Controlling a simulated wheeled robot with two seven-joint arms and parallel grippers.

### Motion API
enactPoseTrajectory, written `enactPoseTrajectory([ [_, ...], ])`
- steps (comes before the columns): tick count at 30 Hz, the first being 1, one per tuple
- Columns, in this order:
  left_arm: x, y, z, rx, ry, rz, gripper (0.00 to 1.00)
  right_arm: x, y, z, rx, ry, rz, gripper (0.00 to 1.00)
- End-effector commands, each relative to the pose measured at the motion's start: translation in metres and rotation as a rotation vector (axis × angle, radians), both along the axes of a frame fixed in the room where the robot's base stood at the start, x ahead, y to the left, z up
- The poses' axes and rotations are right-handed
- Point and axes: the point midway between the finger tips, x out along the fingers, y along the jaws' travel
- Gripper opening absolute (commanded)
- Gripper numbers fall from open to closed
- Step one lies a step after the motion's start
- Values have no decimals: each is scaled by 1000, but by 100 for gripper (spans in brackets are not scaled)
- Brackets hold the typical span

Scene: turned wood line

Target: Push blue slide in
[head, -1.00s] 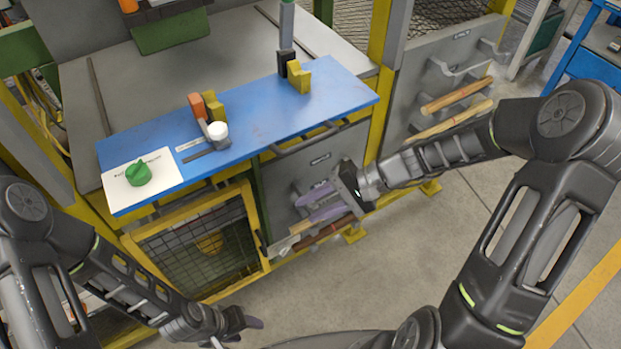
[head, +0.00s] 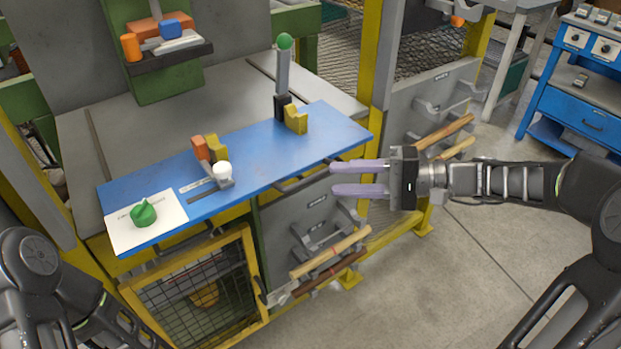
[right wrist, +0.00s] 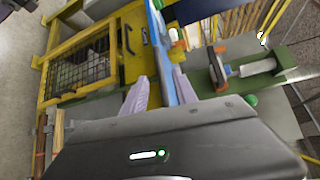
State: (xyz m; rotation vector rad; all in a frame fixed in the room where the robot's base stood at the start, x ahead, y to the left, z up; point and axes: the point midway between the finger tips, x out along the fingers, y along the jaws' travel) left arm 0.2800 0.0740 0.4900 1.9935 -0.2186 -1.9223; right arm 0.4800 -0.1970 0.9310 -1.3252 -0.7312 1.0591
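A blue block (head: 171,28), which looks like the blue slide, sits on a grey piece on a dark shelf at the upper left, beside orange parts. How far it sits in or out I cannot tell. My right gripper (head: 334,178) is open and empty, its two lilac fingers apart and pointing left, near the right front edge of the blue board. In the right wrist view its fingers (right wrist: 160,90) are also apart with nothing held between them. My left arm shows at the lower left of the head view, but its gripper is out of the picture.
The blue board (head: 270,150) carries a green knob (head: 144,213), a white-knobbed lever (head: 221,171), yellow blocks and an upright green-topped lever (head: 284,65). Wooden rods lie in racks below. A mesh door (head: 195,295) is at the lower left. Floor at right is open.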

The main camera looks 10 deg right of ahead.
Motion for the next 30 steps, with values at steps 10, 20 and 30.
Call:
enactPoseTrajectory([
  [10, 0, 0, 0, 0, 0, 0, 52, 19, 48, -8, 1, 2, 3, 34],
  [20, 0, 0, 0, 0, 0, 0, 52, 26, 63, -10, -1, 1, 0, 34],
  [30, 0, 0, 0, 0, 0, 0, 52, 26, 62, -10, -1, 1, 0, 17],
])
